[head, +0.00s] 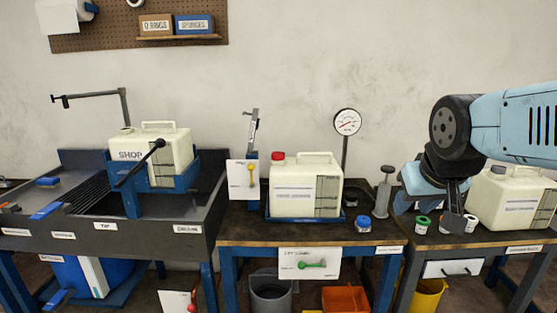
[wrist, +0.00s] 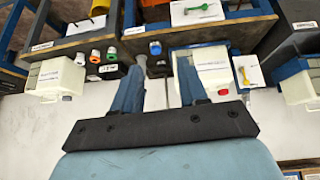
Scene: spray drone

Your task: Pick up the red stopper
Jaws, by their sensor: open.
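A small white-and-red stopper (head: 471,222) stands on the right bench, close beside my gripper (head: 432,206) in the head view. In the wrist view this red stopper (wrist: 96,54) is at the left, outside my fingers. My gripper (wrist: 160,72) is open, with nothing between its fingers. A green stopper (head: 422,222) stands to the left of the red one and a blue stopper (head: 363,222) is on the middle bench. Another red cap (head: 277,156) sits on top of the middle white tank (head: 290,190); it also shows in the wrist view (wrist: 223,91).
A grey syringe-like pump (head: 382,195) and a gauge (head: 347,122) on a post stand beside the middle tank. Another white tank (head: 500,200) is behind my gripper at the right. The left bench has a sink and a labelled tank (head: 165,150).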

